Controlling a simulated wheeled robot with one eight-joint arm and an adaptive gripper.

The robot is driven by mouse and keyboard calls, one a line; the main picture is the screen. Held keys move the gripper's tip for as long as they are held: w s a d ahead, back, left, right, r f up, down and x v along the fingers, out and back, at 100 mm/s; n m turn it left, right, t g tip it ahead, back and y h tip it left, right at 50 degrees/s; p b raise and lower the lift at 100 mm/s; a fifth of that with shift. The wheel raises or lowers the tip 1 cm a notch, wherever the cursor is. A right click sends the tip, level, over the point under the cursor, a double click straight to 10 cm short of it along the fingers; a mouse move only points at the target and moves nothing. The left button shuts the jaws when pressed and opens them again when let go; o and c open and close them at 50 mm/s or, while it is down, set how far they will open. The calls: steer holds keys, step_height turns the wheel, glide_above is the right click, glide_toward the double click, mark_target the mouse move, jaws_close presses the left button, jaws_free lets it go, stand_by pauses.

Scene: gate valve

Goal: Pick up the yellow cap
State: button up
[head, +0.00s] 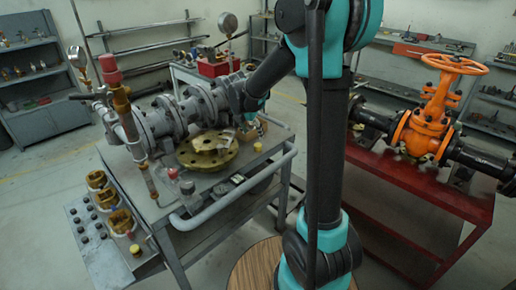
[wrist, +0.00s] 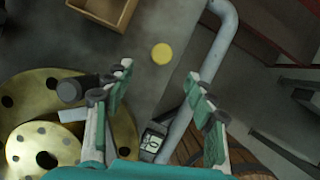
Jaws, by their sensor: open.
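The yellow cap (wrist: 161,54) is a small round disc lying flat on the grey cart top, between a wooden box and the pipe handrail in the wrist view. In the head view it is a small yellow spot (head: 257,146) near the cart's right edge. My gripper (wrist: 158,80) is open and empty above the cart. The cap shows beyond the fingertips, roughly in line with the gap between them, and is not touched. In the head view my gripper (head: 250,118) is partly hidden by my arm.
Yellow flanges (head: 207,152) lie left of the cap. An open wooden box (wrist: 105,12) stands close by, and a handrail (wrist: 215,50) runs along the cart's edge. A grey pipe valve (head: 195,105) stands behind. An orange gate valve (head: 425,130) is on the red bench at right.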

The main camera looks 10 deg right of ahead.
mark_target(258, 145)
steer(key=shift+d+x, duration=0.2)
steer(key=shift+x, duration=4.15)
steer(key=shift+c, duration=0.6)
steer(key=shift+r, duration=0.1)
steer(key=c, duration=0.7)
